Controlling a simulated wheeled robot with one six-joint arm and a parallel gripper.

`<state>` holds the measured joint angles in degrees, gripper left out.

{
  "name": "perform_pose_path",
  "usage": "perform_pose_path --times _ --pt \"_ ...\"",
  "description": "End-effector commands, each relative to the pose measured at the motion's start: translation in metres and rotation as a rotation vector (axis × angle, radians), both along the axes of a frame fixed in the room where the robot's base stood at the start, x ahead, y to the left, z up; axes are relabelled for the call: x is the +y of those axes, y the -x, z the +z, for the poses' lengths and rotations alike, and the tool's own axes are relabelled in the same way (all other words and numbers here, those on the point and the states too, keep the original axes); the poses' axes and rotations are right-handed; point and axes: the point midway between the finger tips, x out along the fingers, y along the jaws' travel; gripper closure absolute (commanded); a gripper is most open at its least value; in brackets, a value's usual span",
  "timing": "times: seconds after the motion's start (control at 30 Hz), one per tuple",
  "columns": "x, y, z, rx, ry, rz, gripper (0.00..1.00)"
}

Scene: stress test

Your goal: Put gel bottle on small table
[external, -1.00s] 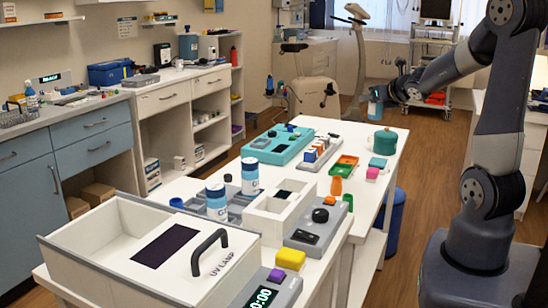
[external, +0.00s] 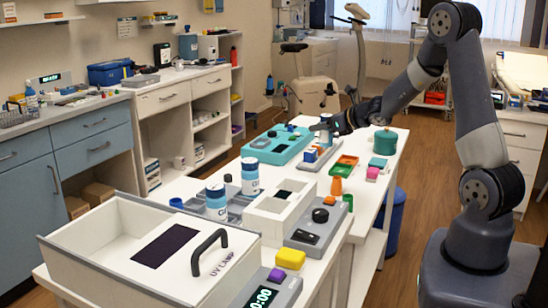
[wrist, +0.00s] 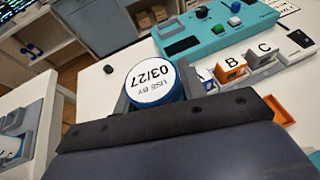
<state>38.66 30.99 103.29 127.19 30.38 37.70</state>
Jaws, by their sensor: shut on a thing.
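My gripper (external: 330,120) is shut on a bottle (external: 326,133), which I take to be the gel bottle. In the wrist view, its round white top (wrist: 152,82) with a blue rim reads "USE BY 03/27". The dark gripper body hides most of the bottle below. No table is marked as the small one.
Lettered blocks (wrist: 231,64) stand beside the bottle. Two blue-and-white bottles stand nearer the camera. In the wrist view, another white surface (wrist: 30,105) lies left.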

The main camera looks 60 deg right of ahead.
Motion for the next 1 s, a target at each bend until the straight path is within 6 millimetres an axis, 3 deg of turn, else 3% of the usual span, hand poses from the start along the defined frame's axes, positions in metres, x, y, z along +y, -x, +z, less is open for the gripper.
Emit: perform_pose_path --times 0.17,0.43,1.0 --pt "0.011 -0.013 -0.017 0.000 -0.006 0.057 0.90" --pt "0.013 -0.015 -0.064 0.000 -0.012 0.064 0.90" --pt "0.012 -0.015 -0.115 -0.002 -0.007 0.062 0.90"
